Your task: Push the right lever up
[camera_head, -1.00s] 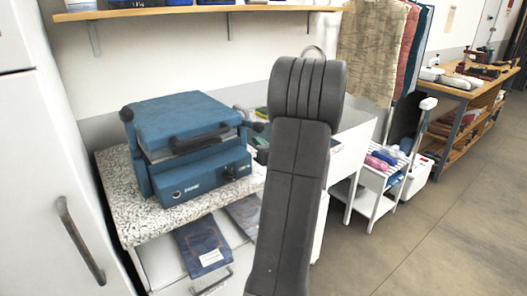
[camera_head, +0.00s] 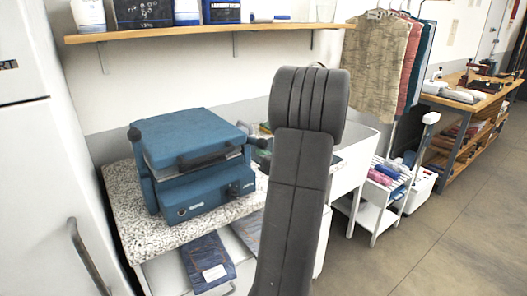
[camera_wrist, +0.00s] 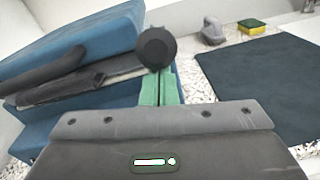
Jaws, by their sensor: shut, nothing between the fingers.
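A blue press (camera_head: 195,165) with a padded lid and a black front handle (camera_head: 208,155) sits on a speckled white counter. The right lever's dark knob (camera_head: 262,143) is at the press's right side, partly close behind my arm. In the wrist view the round black knob (camera_wrist: 156,46) is just beyond the green fingertips (camera_wrist: 158,82) of my gripper, and its lower edge overlaps them in the picture. I cannot tell if they touch. My gripper is shut and empty; in the head view my arm hides it.
A wooden shelf (camera_head: 205,31) runs above the press. A white cabinet door (camera_head: 40,180) stands at left. In the wrist view a dark mat (camera_wrist: 262,80) and a yellow-green sponge (camera_wrist: 251,26) lie right of the knob. Floor at right is open.

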